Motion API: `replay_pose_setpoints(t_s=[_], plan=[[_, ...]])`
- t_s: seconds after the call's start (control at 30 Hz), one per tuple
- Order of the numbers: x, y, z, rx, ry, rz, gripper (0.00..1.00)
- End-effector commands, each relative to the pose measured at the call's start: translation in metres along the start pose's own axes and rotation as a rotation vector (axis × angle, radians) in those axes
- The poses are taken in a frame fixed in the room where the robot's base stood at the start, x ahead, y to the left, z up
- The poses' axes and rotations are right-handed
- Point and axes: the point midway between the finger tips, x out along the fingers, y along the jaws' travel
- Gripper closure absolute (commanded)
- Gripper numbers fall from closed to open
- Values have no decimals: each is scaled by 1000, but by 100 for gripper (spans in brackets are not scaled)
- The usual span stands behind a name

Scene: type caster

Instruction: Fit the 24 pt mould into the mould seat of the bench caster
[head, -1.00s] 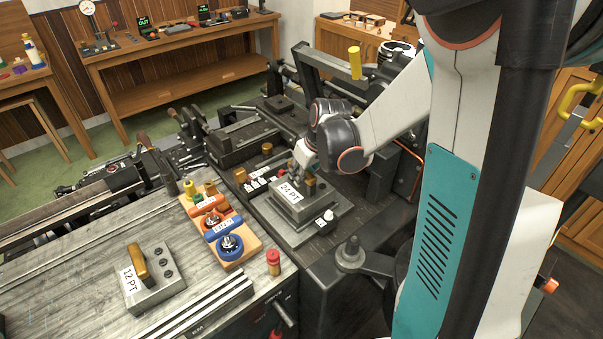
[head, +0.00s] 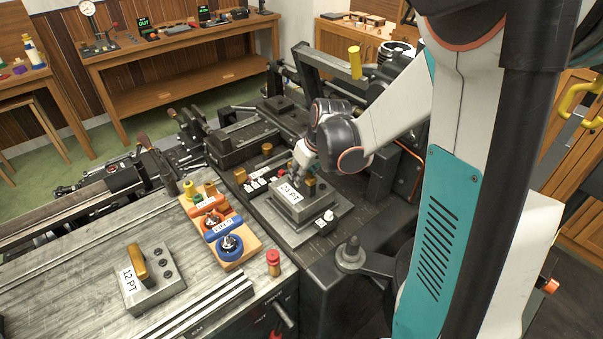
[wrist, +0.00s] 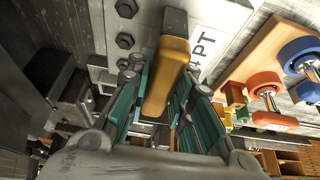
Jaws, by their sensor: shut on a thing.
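The 24 pt mould (head: 289,208) is a grey block with a white "24 PT" label, and it is at the mould seat (head: 314,230) of the bench caster (head: 335,205). I cannot tell if it is fully seated. My gripper (head: 302,180) is over the mould, shut on its brass-coloured handle. In the wrist view the handle (wrist: 167,75) is between the teal fingers of my gripper (wrist: 158,110), and part of the label shows beside it. The underside of the mould is hidden.
A 12 pt mould (head: 152,285) stands on the metal bench (head: 75,258) at left. An orange-and-blue wooden rack (head: 243,262) and a red-capped post (head: 273,263) are at the bench's right side. A lever arm with a round knob (head: 350,254) lies in front of the seat.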

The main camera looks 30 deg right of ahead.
Motion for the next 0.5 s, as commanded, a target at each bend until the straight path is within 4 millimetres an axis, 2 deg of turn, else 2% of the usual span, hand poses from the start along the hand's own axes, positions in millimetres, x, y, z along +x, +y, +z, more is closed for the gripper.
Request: replay_pose_setpoints(t_s=[0.5], plan=[[9, 0, 3, 0, 1, 0, 100]])
